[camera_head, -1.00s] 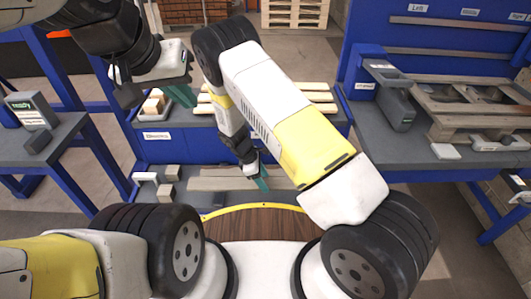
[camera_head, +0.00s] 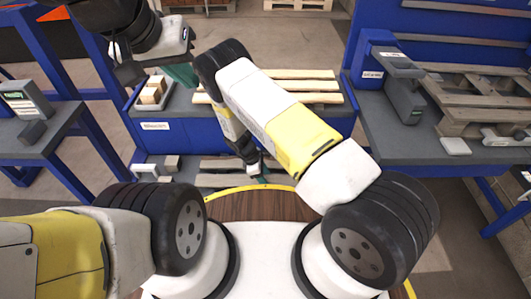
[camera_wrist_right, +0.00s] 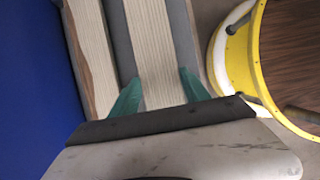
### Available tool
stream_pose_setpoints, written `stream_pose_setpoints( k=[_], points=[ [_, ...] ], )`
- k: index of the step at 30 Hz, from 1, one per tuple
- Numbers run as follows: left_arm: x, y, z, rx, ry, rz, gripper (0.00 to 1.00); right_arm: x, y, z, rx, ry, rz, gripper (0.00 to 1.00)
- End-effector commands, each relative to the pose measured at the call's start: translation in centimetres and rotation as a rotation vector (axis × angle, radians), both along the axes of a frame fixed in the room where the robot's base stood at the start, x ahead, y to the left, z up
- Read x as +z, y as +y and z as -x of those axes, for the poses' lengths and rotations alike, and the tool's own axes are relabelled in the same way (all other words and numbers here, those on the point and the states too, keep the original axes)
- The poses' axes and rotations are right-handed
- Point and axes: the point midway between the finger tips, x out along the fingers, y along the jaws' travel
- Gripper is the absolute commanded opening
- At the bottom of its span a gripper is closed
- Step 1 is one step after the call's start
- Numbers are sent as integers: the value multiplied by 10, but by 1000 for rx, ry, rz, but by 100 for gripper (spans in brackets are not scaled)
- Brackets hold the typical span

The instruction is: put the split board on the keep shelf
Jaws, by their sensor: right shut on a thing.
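My right gripper (camera_head: 254,168) reaches down at the front of the middle bench, by its low shelf. In the right wrist view my right gripper (camera_wrist_right: 158,92) is shut on a pale grained board (camera_wrist_right: 155,45), with a teal finger on each side. A second pale board (camera_wrist_right: 93,45) lies beside it, apart, with a brown edge. I cannot see a split in either. Boards (camera_head: 207,181) also show low under the bench, partly behind my right arm. My left gripper (camera_head: 182,74) is over the bench's back left; its opening is hidden. No keep-shelf label is readable.
The middle bench (camera_head: 190,127) carries several pale slats (camera_head: 300,86) and a tray (camera_head: 164,101) of wood blocks. A right bench (camera_head: 400,150) holds a pallet (camera_head: 460,97) and a grey device (camera_head: 403,95). A left table (camera_head: 50,135) holds a display device (camera_head: 25,97).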

Motion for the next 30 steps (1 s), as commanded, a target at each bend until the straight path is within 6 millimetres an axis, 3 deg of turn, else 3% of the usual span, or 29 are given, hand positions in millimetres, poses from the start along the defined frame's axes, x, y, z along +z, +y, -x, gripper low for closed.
stream_pose_setpoints(
  k=[12, 13, 15, 25, 30],
  points=[
    [0, 0, 0, 0, 0, 0, 0, -7, 0, -1, 0, -1, 0, 1],
    [0, 0, 0, 0, 0, 0, 0, -6, 0, -1, 0, -1, 0, 60],
    [0, 0, 0, 0, 0, 0, 0, -6, 0, -1, 0, -1, 0, 74],
    [0, 0, 0, 0, 0, 0, 0, -5, 0, -1, 0, -1, 0, 76],
    [0, 0, 0, 0, 0, 0, 0, 10, 6, -1, 1, -2, -2, 76]
  ],
)
